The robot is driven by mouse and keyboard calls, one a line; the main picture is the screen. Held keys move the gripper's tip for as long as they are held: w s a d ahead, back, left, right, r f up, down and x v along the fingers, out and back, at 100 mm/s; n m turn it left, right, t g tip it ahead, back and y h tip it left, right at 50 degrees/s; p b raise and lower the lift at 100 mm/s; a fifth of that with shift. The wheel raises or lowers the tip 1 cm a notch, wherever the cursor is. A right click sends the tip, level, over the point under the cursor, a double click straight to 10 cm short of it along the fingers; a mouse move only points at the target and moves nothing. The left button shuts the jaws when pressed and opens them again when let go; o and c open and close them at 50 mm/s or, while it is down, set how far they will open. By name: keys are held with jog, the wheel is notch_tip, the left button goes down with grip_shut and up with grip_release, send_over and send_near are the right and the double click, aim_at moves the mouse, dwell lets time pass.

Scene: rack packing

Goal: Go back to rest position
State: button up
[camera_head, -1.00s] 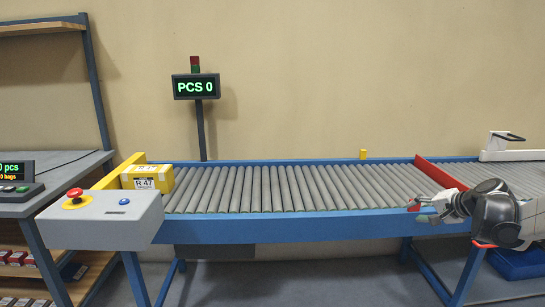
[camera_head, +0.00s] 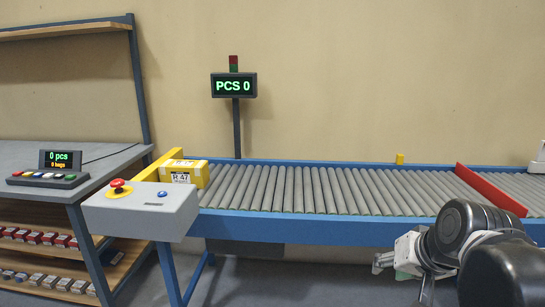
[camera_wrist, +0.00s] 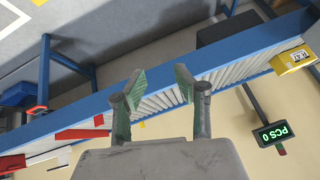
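My gripper (camera_head: 390,265) is at the lower right of the head view, in front of the blue conveyor frame, with my dark arm behind it. In the wrist view, its two green-padded fingers (camera_wrist: 157,92) stand apart with nothing between them. The conveyor's side rail and rollers show beyond the fingers.
The roller conveyor (camera_head: 320,226) carries a yellow R 47 box (camera_head: 188,172) at its left end. A red bar (camera_head: 490,190) crosses its right part. A control box (camera_head: 140,209) with a red button sits at the front left. A grey bench (camera_head: 30,194) with stocked shelves stands further left.

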jog(key=s+a+f+n, duration=0.3)
jog(key=s+a, duration=0.1)
jog(key=s, duration=0.5)
notch_tip(320, 180, up, 16)
jog(key=p, duration=1.5)
jog(key=shift+w+d+h+p, duration=0.15)
jog(key=shift+w+h+p, duration=0.1)
jog(key=shift+h+p, duration=0.15)
jog(key=shift+f, duration=0.2)
notch_tip(320, 180, down, 15)
jog(key=b, duration=1.5)
jog(key=shift+r, duration=0.15)
jog(key=shift+r, duration=0.2)
